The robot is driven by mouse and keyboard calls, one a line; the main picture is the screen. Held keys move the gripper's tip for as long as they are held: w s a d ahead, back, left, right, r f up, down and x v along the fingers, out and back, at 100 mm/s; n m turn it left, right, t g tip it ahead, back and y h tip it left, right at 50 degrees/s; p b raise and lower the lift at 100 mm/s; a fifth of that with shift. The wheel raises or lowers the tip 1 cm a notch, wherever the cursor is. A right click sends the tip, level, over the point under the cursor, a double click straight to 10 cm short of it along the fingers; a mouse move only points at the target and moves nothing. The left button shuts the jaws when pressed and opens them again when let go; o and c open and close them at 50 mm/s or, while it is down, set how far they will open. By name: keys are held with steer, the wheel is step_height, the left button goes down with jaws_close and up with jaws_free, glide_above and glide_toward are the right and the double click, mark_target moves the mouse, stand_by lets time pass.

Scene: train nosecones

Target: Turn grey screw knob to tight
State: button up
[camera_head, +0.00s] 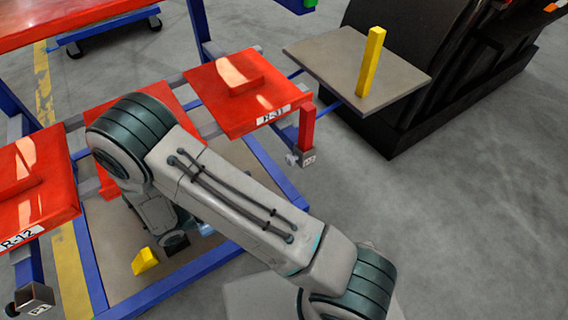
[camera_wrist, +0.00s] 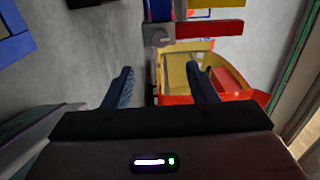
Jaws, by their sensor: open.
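In the head view, a small grey screw knob (camera_head: 293,158) sits on a block at the foot of a red post, below the red plate marked R-31 (camera_head: 262,112). A second, dark grey knob (camera_head: 13,308) shows at the lower left, under the plate marked R-12 (camera_head: 22,237). In the wrist view, a grey block with a round knob (camera_wrist: 160,37) is at the end of a red bar, beyond the fingertips and near the middle. My gripper (camera_wrist: 162,80) is open, its two fingers wide apart with nothing between them, not touching the knob. My arm hides part of the frame in the head view.
The blue frame (camera_head: 190,276) with red plates surrounds my arm on the left. A grey table (camera_head: 325,62) with an upright yellow block (camera_head: 371,62) stands at the back. A yellow piece (camera_head: 144,262) lies low in the frame. Grey floor at right is clear.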

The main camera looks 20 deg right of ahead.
mark_target(288, 161)
steer(key=b+x, duration=0.3)
steer(key=x, duration=1)
steer(key=shift+d, duration=0.1)
steer(key=c, duration=1)
